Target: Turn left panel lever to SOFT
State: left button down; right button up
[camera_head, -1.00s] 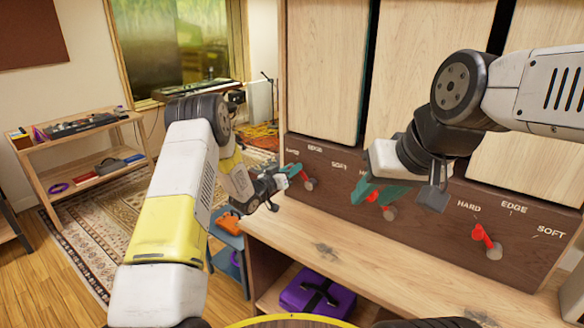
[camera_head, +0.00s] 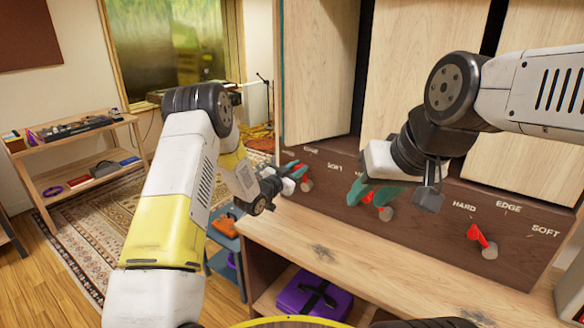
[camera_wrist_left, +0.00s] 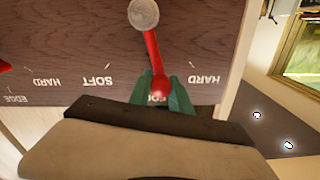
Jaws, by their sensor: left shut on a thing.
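The left panel lever (camera_head: 306,184) is red with a round grey pivot, on the dark wooden panel (camera_head: 330,200) at the left end. My left gripper (camera_head: 298,171) has its teal fingers on the lever's free end. In the left wrist view, which is upside down, the red lever (camera_wrist_left: 152,50) runs from its pivot to between the teal fingers (camera_wrist_left: 161,97). Its tip lies over the partly hidden EDGE label, between HARD and SOFT (camera_wrist_left: 95,80). My right gripper (camera_head: 372,192) is at the middle lever (camera_head: 368,198); its finger opening is unclear.
A third red lever (camera_head: 481,239) sits at the panel's right, clear of both grippers. A wooden ledge (camera_head: 370,255) runs below the panel, with a purple case (camera_head: 313,296) under it. A low shelf (camera_head: 88,165) stands far left.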

pick_arm(q)
jog(key=d+m, duration=0.1)
jog(key=s+m, duration=0.1)
jog(key=shift+s+d+m, duration=0.2)
jog(key=shift+d+m, duration=0.2)
jog(key=m, duration=0.1)
jog(key=s+d+m, duration=0.1)
jog(key=shift+s+d+f+m, duration=0.1)
jog(key=shift+d+f+m, duration=0.1)
jog(key=shift+d+m, duration=0.15)
jog(key=d+m, duration=0.1)
jog(key=s+f+m, duration=0.1)
jog(key=m, duration=0.1)
jog(key=shift+s+d+m, duration=0.2)
jog(key=shift+d+m, duration=0.05)
jog(key=shift+d, duration=0.15)
jog(key=shift+s+d+f+m, duration=0.2)
jog(key=shift+d+f+m, duration=0.15)
jog(key=shift+m, duration=0.3)
jog(key=shift+s+d+f+m, duration=0.2)
jog(key=shift+f+m, duration=0.15)
jog(key=shift+m, duration=0.3)
jog(key=c, duration=1.2)
grip_release()
jog(key=shift+d, duration=0.1)
jog(key=v, duration=0.8)
